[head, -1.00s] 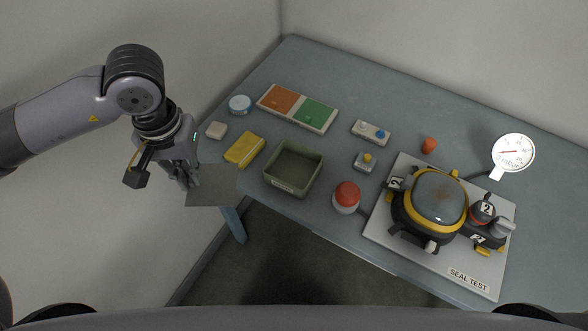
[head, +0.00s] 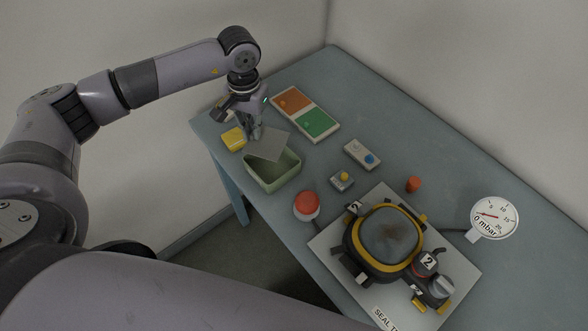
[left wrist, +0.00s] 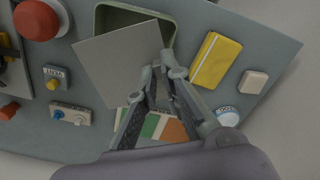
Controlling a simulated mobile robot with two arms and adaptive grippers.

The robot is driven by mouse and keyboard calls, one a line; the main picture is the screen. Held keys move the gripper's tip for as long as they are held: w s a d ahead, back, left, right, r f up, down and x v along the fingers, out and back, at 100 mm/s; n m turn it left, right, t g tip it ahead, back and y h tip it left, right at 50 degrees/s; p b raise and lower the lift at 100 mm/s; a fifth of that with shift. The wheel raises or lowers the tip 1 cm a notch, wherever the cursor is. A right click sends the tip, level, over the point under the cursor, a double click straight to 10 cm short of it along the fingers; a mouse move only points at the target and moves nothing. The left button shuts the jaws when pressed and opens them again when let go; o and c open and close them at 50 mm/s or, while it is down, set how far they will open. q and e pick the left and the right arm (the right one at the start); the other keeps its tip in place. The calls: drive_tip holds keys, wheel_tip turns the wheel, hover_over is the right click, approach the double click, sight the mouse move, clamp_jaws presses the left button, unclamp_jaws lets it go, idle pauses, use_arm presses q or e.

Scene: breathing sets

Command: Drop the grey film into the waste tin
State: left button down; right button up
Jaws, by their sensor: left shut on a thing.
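The grey film (head: 268,146) is a thin flat square, held by one edge in my left gripper (head: 256,137), which is shut on it. In the head view the film hangs over the back part of the green waste tin (head: 273,182), an open square box. In the left wrist view the film (left wrist: 118,62) covers much of the tin (left wrist: 101,20), and the gripper (left wrist: 160,70) pinches the film's corner. Part of the tin's inside is hidden by the film. My right gripper is not in view.
A yellow pad (head: 233,139) lies left of the tin. An orange and green tray (head: 305,114) is behind it. A red button (head: 307,205) stands to the right, near the seal test board (head: 335,245) with its mask. A gauge (head: 494,216) is at the far right.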

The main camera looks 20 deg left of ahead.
use_arm(q)
drive_tip(key=f, duration=0.1)
drive_tip(key=f+b, duration=0.1)
drive_tip(key=f, duration=0.3)
drive_tip(key=shift+a+f+b, duration=0.15)
drive_tip(key=shift+a+b, duration=0.15)
drive_tip(key=shift+b, duration=0.1)
drive_tip(key=shift+f, duration=0.45)
drive_tip(key=c, duration=2.1)
unclamp_jaws()
drive_tip(key=o, duration=0.4)
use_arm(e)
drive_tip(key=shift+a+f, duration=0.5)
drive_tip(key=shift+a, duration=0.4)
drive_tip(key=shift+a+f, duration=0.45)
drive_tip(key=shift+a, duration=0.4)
use_arm(q)
drive_tip(key=shift+o, duration=0.2)
drive_tip(key=shift+r, duration=0.15)
wheel_tip(320, 180, up, 12)
drive_tip(key=shift+f, duration=0.1)
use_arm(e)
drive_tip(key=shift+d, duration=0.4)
